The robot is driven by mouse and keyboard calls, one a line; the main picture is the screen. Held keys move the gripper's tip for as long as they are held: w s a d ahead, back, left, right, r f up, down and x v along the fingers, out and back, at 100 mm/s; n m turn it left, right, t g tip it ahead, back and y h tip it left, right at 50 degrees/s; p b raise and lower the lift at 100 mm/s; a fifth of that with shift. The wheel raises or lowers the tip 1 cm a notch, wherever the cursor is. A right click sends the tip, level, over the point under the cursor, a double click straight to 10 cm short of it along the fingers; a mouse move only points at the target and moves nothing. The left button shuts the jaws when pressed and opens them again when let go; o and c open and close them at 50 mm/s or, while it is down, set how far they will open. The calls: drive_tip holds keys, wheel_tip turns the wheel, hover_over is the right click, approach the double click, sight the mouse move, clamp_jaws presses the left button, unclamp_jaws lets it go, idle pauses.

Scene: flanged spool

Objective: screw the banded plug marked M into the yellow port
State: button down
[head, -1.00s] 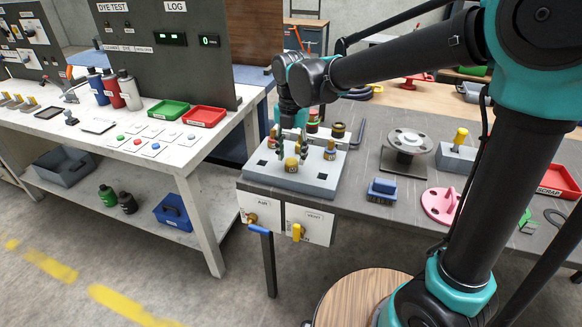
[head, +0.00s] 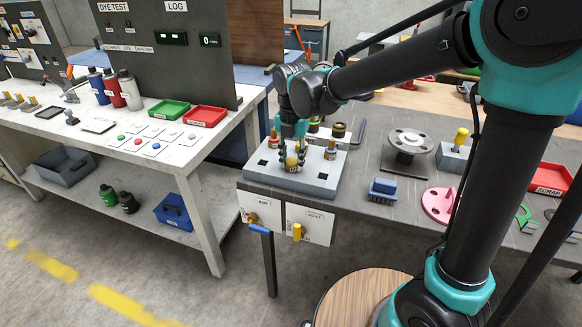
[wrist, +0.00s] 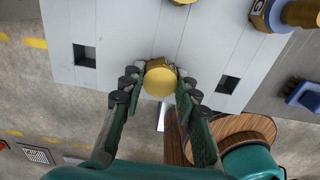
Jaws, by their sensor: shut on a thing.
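My gripper (head: 291,146) points down over the front part of the grey block (head: 317,184). Its fingers are shut on a yellow-topped plug (head: 291,164); the wrist view shows the round yellow cap (wrist: 159,82) between both fingertips. The plug stands upright at the block's front middle. I cannot tell how deep it sits, and no letter M is readable. I cannot make out which port is yellow.
Square holes (wrist: 84,55) and (wrist: 228,84) flank the held plug. Labelled panels with a blue lever (head: 259,229) and a yellow handle (head: 297,232) hang below. A flanged spool (head: 408,141), blue brush (head: 384,190), pink part (head: 438,204) and red scrap tray (head: 551,178) lie right.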

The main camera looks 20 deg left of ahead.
sight(292, 161)
drive_tip(key=shift+r, duration=2.5)
